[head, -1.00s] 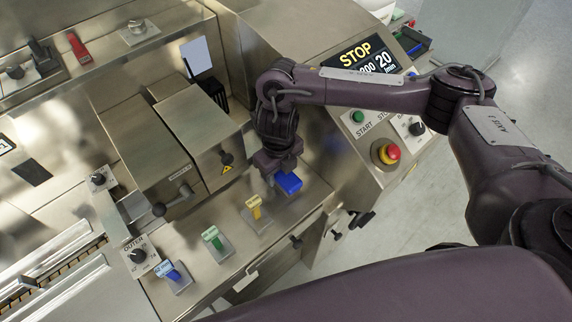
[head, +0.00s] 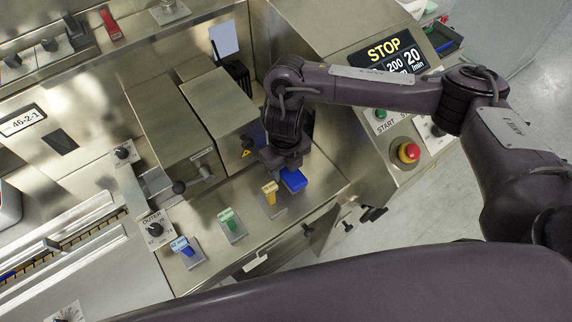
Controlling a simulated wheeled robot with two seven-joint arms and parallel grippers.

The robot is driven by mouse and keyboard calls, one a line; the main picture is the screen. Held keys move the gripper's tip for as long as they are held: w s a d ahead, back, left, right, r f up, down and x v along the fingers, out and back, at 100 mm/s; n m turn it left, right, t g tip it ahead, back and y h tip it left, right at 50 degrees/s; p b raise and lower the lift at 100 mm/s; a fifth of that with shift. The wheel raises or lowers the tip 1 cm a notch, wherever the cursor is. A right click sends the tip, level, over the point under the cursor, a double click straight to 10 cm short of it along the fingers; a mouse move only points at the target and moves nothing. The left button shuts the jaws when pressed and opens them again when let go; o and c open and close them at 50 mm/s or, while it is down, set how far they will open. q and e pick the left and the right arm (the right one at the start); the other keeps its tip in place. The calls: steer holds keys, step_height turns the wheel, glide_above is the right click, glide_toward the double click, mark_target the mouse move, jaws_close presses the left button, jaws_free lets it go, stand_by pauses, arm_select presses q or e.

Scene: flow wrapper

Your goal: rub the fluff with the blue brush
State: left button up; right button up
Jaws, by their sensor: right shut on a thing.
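My right gripper (head: 283,160) points down over the steel ledge at the front of the machine. It is shut on the blue brush (head: 293,181), whose blue block shows just below and to the right of the fingers. The fingers themselves are mostly hidden by the wrist. I cannot tell whether the brush touches the ledge. I cannot make out the fluff in this view. My left gripper is not in view.
Yellow (head: 269,193), green (head: 227,217) and blue (head: 183,247) tagged handles stand in a row on the ledge, the yellow one close beside the brush. Steel housings (head: 217,110) rise behind. A red stop button (head: 409,152) is at the right.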

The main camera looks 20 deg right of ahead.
steer(key=r+p, duration=0.2)
steer(key=r, duration=0.1)
steer(key=r+p, duration=0.2)
steer(key=r, duration=0.1)
steer(key=shift+w+a+p, duration=0.15)
steer(key=shift+a+p, duration=0.05)
steer(key=shift+p, duration=0.1)
steer(key=shift+f, duration=0.15)
steer(key=shift+d, duration=0.1)
step_height(320, 180, up, 3)
steer(key=p, duration=0.2)
steer(key=shift+p, duration=0.4)
